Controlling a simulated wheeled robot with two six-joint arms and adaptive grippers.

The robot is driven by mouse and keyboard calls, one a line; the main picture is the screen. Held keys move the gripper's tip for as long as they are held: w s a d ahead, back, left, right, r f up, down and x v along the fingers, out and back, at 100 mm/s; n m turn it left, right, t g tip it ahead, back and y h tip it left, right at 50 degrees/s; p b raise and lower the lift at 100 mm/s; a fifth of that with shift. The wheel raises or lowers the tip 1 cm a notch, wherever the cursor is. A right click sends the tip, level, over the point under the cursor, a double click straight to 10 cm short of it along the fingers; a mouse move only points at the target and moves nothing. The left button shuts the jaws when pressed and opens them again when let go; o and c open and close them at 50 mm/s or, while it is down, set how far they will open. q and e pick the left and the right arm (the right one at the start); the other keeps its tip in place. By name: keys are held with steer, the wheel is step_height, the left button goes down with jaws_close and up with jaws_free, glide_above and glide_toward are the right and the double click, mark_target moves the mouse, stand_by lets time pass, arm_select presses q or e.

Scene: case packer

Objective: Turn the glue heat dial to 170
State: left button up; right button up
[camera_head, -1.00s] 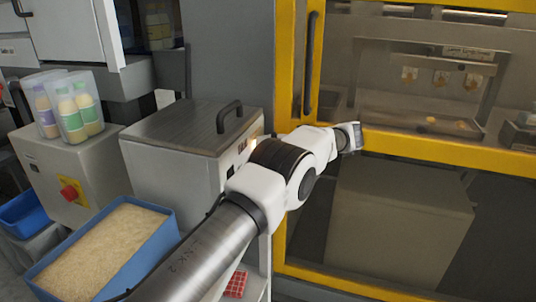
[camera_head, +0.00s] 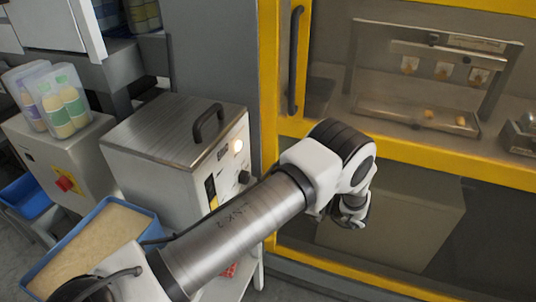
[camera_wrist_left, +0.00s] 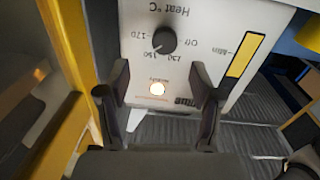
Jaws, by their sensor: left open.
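The glue unit (camera_head: 172,140) is a grey box with a handled lid. In the head view the left gripper (camera_head: 352,210) is partly hidden by the wrist.
The yellow machine frame (camera_head: 269,90) stands close to the right of the unit. A blue bin (camera_head: 40,268) of pale granules and a box with a red knob (camera_head: 65,184) are left.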

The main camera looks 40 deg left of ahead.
mark_target(244, 177)
arm_select(q)
steer(key=x, duration=0.5)
steer(key=s+p+x, duration=0.1)
steer(key=x, duration=0.2)
steer(key=shift+r, duration=0.25)
steer(key=shift+w, duration=0.1)
steer(key=shift+c, duration=1)
steer(key=c, duration=0.9)
arm_select(e)
steer(key=shift+s+r, duration=0.2)
steer(key=shift+r, duration=0.3)
steer(key=shift+s+r, duration=0.15)
steer(key=shift+r, duration=0.35)
